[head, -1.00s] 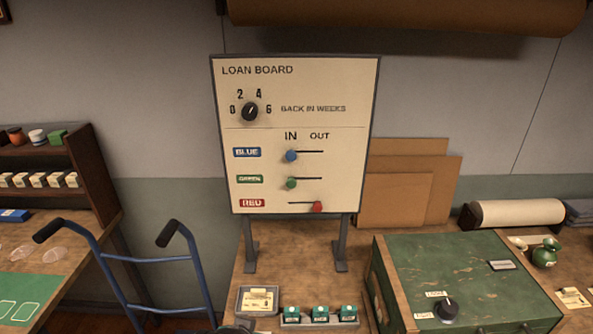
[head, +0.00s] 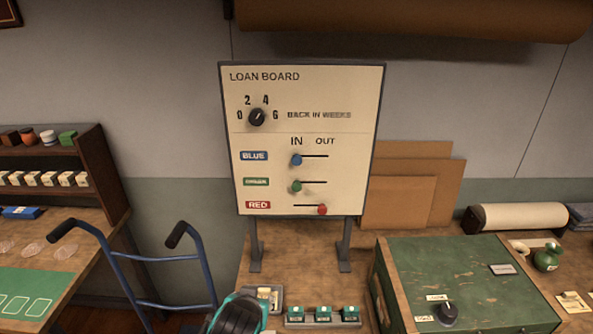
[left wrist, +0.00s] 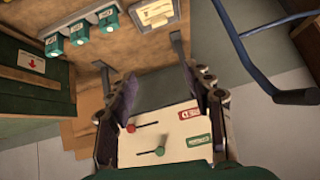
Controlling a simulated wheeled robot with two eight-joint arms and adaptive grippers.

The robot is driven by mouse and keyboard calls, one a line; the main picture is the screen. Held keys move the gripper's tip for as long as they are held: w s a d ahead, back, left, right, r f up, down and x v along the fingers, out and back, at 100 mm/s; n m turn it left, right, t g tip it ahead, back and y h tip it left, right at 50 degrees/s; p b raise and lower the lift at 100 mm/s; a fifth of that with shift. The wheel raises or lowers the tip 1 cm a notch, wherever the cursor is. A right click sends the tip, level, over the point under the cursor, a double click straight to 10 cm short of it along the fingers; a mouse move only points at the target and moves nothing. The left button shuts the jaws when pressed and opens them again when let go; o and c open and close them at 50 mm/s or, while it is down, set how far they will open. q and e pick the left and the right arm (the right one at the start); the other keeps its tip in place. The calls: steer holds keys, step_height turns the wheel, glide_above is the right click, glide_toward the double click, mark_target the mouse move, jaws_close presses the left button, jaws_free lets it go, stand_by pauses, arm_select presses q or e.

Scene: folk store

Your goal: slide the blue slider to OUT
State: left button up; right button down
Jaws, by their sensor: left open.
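The blue slider (head: 297,160) is a blue knob at the left end of its slot, under IN, on the upright loan board (head: 350,90). The OUT end of that slot, to its right, is empty. My left gripper (left wrist: 160,85) shows in the left wrist view with its two dark fingers spread apart and nothing between them. The board's lower part shows upside down beyond them; the blue slider does not show there. In the head view only a dark and teal part of my left arm shows, at the bottom edge below the board. My right gripper is not in view.
The green slider (head: 297,187) is under IN, the red slider (head: 322,210) at its right end. A dial (head: 257,117) sits above. A green cabinet (head: 450,265) stands right, a blue hand truck (head: 150,258) left. Small green boxes (head: 322,315) stand below the board.

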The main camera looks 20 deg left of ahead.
arm_select(q)
steer(key=w+a+r+n+t+y+p, duration=0.1)
steer(key=w+a+r+t+y+p, duration=0.15)
steer(key=w+r, duration=0.45)
steer(key=t+p, duration=0.7)
steer(key=p, duration=0.3)
glide_toward(297, 161)
steer(key=shift+g+h, duration=0.25)
steer(key=shift+h, duration=0.1)
steer(key=p+x, duration=0.1)
steer(key=x, duration=0.8)
steer(key=shift+w+a+r, duration=0.15)
steer(key=shift+a+r, duration=0.05)
steer(key=shift+w, duration=0.1)
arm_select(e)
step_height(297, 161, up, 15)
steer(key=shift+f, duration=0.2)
arm_select(q)
steer(key=c, duration=0.9)
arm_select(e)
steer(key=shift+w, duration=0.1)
arm_select(q)
steer(key=shift+o, duration=0.2)
